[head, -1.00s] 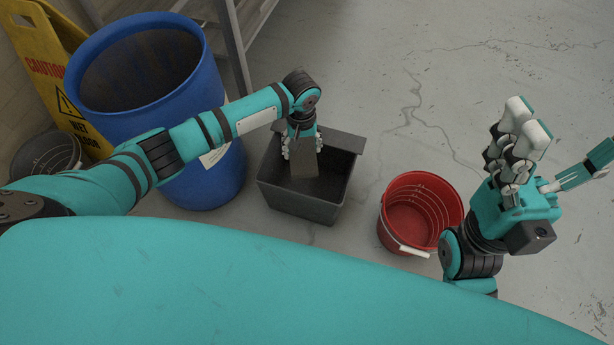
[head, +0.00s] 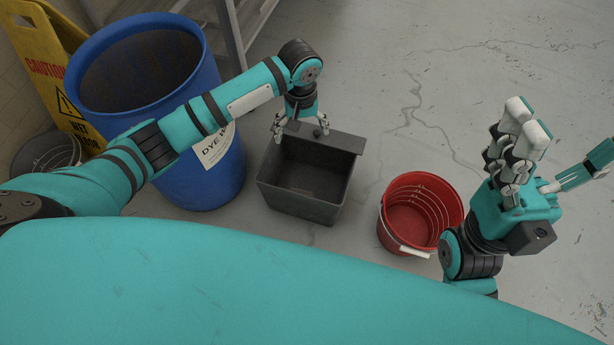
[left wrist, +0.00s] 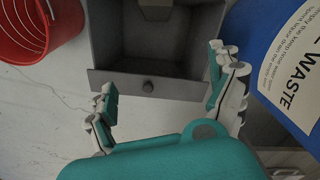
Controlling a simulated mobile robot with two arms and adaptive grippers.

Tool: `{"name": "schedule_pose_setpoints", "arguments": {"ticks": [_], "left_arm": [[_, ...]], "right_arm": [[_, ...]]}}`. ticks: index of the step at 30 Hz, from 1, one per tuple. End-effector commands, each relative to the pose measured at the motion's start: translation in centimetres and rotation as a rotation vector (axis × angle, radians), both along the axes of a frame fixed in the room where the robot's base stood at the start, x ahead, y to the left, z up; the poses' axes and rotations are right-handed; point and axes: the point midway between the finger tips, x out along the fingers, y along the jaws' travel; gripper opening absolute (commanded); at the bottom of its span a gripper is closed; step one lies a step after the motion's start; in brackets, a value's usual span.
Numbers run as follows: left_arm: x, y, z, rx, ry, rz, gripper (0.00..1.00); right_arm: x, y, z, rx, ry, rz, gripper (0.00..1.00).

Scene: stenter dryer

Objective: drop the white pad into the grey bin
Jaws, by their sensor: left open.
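The grey bin (head: 309,210) stands on the floor in the middle of the head view, and its inside shows in the left wrist view (left wrist: 150,50). My left gripper (head: 301,131) is over the bin's far rim, fingers spread and empty; its fingers also show in the left wrist view (left wrist: 162,80). A dull greyish-tan piece, apparently the pad (left wrist: 156,9), is inside the bin at the top edge of the left wrist view, partly cut off. I cannot make it out in the head view. My right gripper (head: 550,155) is open and empty at the right.
A blue drum (head: 205,175) labelled as dye waste stands left of the bin. A red bucket (head: 420,215) stands to its right. A yellow caution sign (head: 40,60) and a dark bucket (head: 45,158) are at the far left. The floor beyond the bin is clear.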

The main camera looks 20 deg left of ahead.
Motion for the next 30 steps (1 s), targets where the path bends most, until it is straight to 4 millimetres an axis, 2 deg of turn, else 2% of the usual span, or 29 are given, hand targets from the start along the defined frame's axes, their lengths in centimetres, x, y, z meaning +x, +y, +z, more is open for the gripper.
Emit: {"name": "schedule_pose_setpoints", "arguments": {"ticks": [3, 9, 26, 29, 30], "left_arm": [[0.0, 0.0, 2.2, 0.000, -0.002, 0.001, 0.92], [0.0, 0.0, 4.1, 0.000, 0.000, 0.001, 0.92], [0.0, -0.1, 4.3, -0.005, -0.003, -0.002, 0.92], [0.3, -1.7, 3.8, -0.057, -0.053, -0.037, 0.92], [0.5, -2.9, 3.6, -0.102, -0.096, -0.063, 0.92]], "right_arm": [[0.0, 0.0, 0.0, 0.000, 0.000, 0.000, 0.88], [0.0, 0.0, 0.0, 0.000, 0.000, 0.000, 0.88], [0.0, 0.0, 0.0, 0.000, 0.000, 0.000, 0.88], [0.0, 0.0, 0.0, 0.000, 0.000, 0.000, 0.88], [0.0, 0.0, 0.0, 0.000, 0.000, 0.000, 0.88]]}}
